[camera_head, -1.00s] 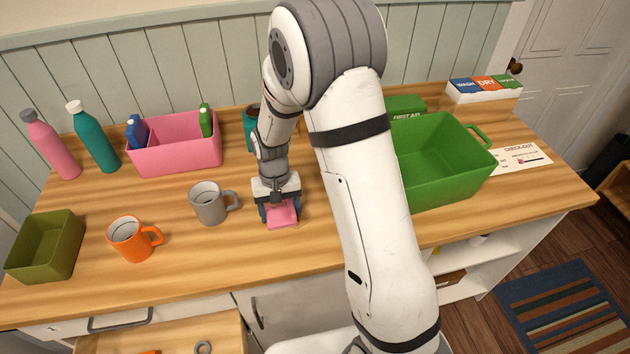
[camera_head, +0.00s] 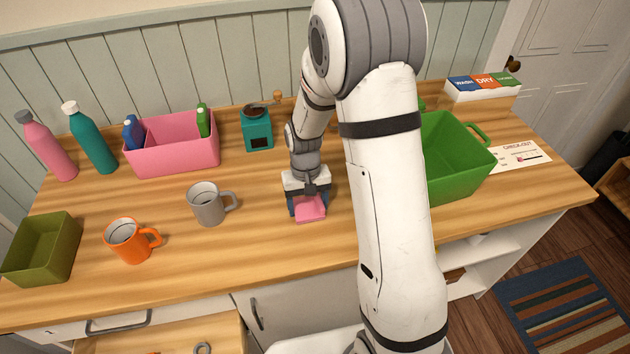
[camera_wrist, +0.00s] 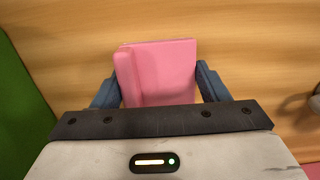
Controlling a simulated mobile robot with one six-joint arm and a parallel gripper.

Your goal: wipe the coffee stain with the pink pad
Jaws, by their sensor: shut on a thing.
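My gripper (camera_head: 309,208) is shut on the pink pad (camera_head: 311,212) over the wooden counter, between the grey mug and the green crate. The wrist view shows the pink pad (camera_wrist: 165,72) held between the two blue fingers of my gripper (camera_wrist: 160,85). The pad is at or very near the counter top; I cannot tell whether it touches. No coffee stain shows in either view; it may be hidden under the pad or behind my arm.
A grey mug (camera_head: 207,204) and an orange mug (camera_head: 129,241) stand left of my gripper. A teal grinder (camera_head: 257,131) and a pink bin (camera_head: 172,150) are behind. A green crate (camera_head: 455,165) stands right. The counter (camera_head: 250,235) in front is clear.

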